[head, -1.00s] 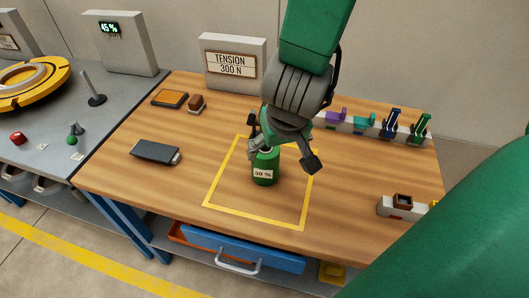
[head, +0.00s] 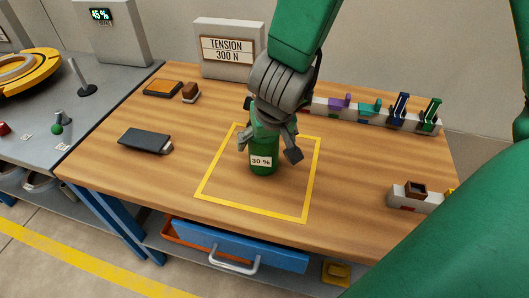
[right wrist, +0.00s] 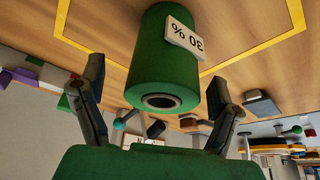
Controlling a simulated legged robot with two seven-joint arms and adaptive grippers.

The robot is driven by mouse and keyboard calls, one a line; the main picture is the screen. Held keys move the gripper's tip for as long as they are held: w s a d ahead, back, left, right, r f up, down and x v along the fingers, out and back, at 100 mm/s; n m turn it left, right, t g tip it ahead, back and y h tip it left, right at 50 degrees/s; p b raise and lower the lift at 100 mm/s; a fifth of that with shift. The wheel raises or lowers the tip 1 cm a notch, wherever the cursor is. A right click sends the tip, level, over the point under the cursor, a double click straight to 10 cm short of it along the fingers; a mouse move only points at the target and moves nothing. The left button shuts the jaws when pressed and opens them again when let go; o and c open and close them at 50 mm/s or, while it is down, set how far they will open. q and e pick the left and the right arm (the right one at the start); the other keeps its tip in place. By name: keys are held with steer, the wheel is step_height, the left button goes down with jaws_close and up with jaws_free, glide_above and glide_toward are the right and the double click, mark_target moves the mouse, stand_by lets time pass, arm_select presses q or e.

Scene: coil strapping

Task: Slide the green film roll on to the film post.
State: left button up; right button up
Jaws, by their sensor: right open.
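The green film roll (head: 263,165), with a white "30 %" label, stands upright inside the yellow outline on the wooden table. In the right wrist view the roll (right wrist: 160,65) shows its end with a round hole, facing my gripper. My right gripper (head: 268,150) is open above the roll, with one finger on each side of its upper part. Both fingers look apart from it in the right wrist view (right wrist: 155,93). My left gripper is not in view.
The "TENSION 300 N" sign (head: 228,49) stands at the table's back. A rack (head: 375,115) with coloured clips is at back right, a small grey block (head: 413,197) at right. A black device (head: 145,141) lies left of the outline. The table between them is clear.

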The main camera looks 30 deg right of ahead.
steer(key=x, duration=0.1)
steer(key=b+x, duration=0.1)
steer(key=x, duration=0.1)
steer(key=shift+w+a+f+b, duration=0.1)
steer(key=shift+a+f+b, duration=0.15)
steer(key=shift+a+b, duration=0.05)
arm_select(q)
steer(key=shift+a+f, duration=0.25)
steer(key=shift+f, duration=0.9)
arm_select(e)
steer(key=shift+r, duration=0.15)
steer(key=c, duration=1.5)
steer(key=shift+r+p, duration=0.45)
steer(key=shift+p, duration=0.1)
steer(key=shift+c, duration=0.8)
arm_select(q)
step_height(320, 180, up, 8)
steer(key=p, duration=0.7)
arm_select(e)
step_height(320, 180, up, 9)
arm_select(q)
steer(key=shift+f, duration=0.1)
